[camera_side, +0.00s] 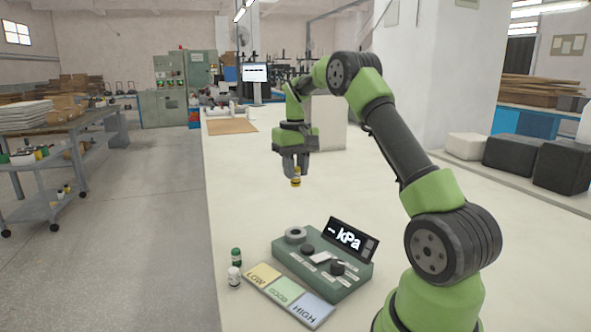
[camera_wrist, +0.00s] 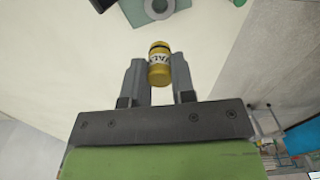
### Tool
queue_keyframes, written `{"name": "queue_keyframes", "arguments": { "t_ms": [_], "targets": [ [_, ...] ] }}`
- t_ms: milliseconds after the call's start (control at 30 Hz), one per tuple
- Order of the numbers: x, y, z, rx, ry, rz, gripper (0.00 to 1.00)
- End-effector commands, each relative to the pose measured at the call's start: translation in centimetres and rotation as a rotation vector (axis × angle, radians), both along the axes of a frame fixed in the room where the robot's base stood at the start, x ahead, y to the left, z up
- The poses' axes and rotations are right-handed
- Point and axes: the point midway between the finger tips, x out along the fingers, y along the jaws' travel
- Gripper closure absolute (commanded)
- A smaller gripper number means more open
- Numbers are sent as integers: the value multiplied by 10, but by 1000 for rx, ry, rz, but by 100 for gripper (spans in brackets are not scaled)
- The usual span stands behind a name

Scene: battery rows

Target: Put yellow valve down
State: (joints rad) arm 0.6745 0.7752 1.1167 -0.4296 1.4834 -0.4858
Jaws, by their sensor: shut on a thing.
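The yellow valve (camera_side: 296,178) is a small yellow cylinder with a dark band and a white label. My gripper (camera_side: 294,168) is shut on it and points down over the white table. In the side view the valve hangs upright below the fingers; I cannot tell how far it is above the tabletop. In the wrist view the valve (camera_wrist: 159,64) sits between the two grey fingertips (camera_wrist: 158,75), with part of its label showing.
A green pressure station (camera_side: 320,265) with a kPa display stands at the table's front. Before it lies a LOW-to-HIGH strip (camera_side: 288,294) of coloured pads. A green-capped valve (camera_side: 236,257) and a white one (camera_side: 234,277) stand left of it. The table around my gripper is clear.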

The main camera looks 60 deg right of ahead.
Motion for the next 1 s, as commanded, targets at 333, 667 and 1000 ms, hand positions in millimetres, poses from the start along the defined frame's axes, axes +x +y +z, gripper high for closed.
{"name": "queue_keyframes", "arguments": {
  "t_ms": [333, 667, 1000],
  "targets": [
    [-1, 5, -3, 0, 4, 8, 100],
    [-27, 60, -39, -1, 19, 83, 100],
    [-84, 129, -71, 1, 8, 126, 100]
  ]
}}
